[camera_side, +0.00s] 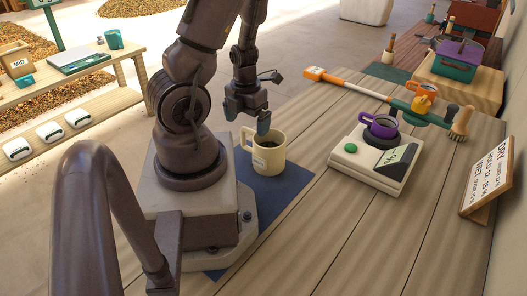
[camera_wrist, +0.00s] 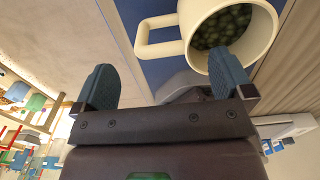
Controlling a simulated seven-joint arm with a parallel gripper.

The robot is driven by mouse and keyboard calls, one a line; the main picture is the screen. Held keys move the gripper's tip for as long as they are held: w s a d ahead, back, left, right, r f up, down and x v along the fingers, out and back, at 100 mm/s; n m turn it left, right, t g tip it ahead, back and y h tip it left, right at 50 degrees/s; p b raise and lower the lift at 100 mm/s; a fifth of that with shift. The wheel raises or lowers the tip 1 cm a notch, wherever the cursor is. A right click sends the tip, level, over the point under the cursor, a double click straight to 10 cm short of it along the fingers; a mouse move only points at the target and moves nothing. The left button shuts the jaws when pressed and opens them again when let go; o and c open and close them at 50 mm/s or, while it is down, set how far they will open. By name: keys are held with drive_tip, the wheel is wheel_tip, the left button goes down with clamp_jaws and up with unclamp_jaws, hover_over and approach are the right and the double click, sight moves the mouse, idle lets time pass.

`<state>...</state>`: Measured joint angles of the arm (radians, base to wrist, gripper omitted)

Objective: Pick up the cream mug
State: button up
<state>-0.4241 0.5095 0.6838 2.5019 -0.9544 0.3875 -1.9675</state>
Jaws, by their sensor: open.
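The cream mug (camera_side: 271,158) stands upright on a dark blue mat (camera_side: 285,186) on the wooden table, its handle toward the left. In the wrist view the mug (camera_wrist: 190,22) is at the top right, with green beans inside and its handle pointing left. My gripper (camera_side: 247,117) is above the mug and slightly to its left, fingers pointing down, open and empty. In the wrist view the gripper's (camera_wrist: 165,82) right finger overlaps the mug's mouth, and its left finger is left of the handle. I cannot tell whether the right finger touches the mug.
A white scale (camera_side: 370,167) with a purple mug (camera_side: 380,128) on it stands to the right. A sign (camera_side: 487,178) stands at the right edge. The table front is clear.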

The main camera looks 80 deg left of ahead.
drive_tip(key=shift+w+f, duration=0.15)
drive_tip(key=shift+f, duration=1.2)
drive_tip(key=shift+w+f, duration=0.15)
drive_tip(key=shift+f, duration=1.15)
drive_tip(key=c, duration=1.2)
drive_tip(key=shift+o, duration=0.2)
drive_tip(key=shift+r, duration=0.1)
drive_tip(key=shift+r, duration=4.95)
drive_tip(key=shift+f, duration=0.1)
